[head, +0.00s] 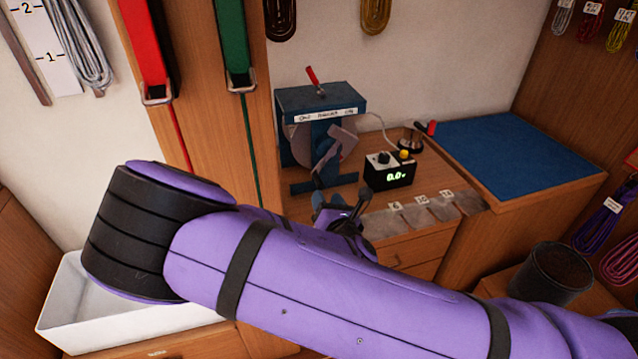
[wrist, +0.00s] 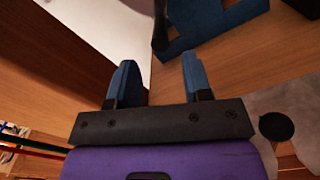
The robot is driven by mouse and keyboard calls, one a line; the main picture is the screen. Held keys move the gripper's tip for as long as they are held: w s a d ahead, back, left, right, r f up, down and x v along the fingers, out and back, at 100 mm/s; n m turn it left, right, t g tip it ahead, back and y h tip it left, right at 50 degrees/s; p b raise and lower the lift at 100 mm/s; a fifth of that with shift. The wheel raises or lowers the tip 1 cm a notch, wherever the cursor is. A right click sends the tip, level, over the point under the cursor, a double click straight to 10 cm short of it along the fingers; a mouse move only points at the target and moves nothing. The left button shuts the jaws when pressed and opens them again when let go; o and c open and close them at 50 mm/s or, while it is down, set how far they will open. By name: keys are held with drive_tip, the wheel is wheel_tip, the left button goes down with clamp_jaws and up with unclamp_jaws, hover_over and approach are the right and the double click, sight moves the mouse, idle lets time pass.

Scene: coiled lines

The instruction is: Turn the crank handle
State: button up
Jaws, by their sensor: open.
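A blue machine (head: 318,100) with a labelled front stands against the back wall on the bench. A pale disc and a slanted grey arm (head: 338,145) show on its front. I cannot tell for sure which part is the crank handle. My gripper (head: 335,208) is low in front of the machine, partly hidden by my purple arm. In the wrist view its two blue fingers (wrist: 158,68) are apart, with nothing between them. A dark rod (wrist: 160,30) shows just beyond the fingertips, beside the machine's blue base (wrist: 212,28). Gripper and rod look apart.
A blue mat (head: 520,155) is clear. A white tray (head: 75,320) lies lower left.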

sight(322, 189)
drive_tip(key=x, duration=0.7)
drive_tip(key=shift+w, duration=0.1)
clamp_jaws()
